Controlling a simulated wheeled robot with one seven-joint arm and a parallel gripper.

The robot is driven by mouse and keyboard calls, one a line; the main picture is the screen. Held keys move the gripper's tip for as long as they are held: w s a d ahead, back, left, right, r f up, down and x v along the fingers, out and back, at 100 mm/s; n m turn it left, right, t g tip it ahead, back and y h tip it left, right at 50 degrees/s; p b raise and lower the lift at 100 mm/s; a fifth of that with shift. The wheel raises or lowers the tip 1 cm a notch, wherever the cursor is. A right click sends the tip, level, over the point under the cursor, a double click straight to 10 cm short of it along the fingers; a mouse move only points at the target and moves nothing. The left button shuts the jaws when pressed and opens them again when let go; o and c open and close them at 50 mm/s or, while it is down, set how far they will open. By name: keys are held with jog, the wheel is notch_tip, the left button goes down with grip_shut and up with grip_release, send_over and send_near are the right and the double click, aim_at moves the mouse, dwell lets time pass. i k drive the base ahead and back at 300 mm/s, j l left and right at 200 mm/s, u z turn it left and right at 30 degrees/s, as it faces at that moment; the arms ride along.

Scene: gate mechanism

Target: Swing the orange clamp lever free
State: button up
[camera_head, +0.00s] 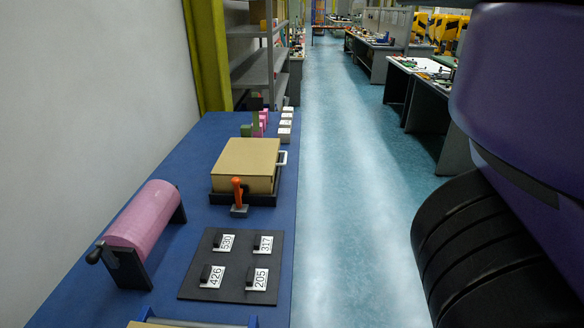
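The orange clamp lever (237,190) stands upright at the front of a tan box (246,160) on the blue table. Its dark grey base (239,211) sits at the front edge of the box's black tray (262,200). The box has a white handle (283,158) on its right side. I cannot tell whether the lever touches the box. My gripper is not in view. A large purple and black part of my own body fills the right side of the picture.
A pink roller with a crank (146,213) stands left of the lever. A black board (238,266) with several numbered tags lies in front. Pink, green and white blocks (286,124) stand behind the box. A wall borders the left; the blue floor (340,190) right of the table is clear.

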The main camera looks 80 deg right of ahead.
aim_at(239, 189)
jog(key=z, duration=1.35)
jog(key=i+l+u, duration=0.1)
jog(key=l+u, duration=0.25)
jog(key=l, duration=0.3)
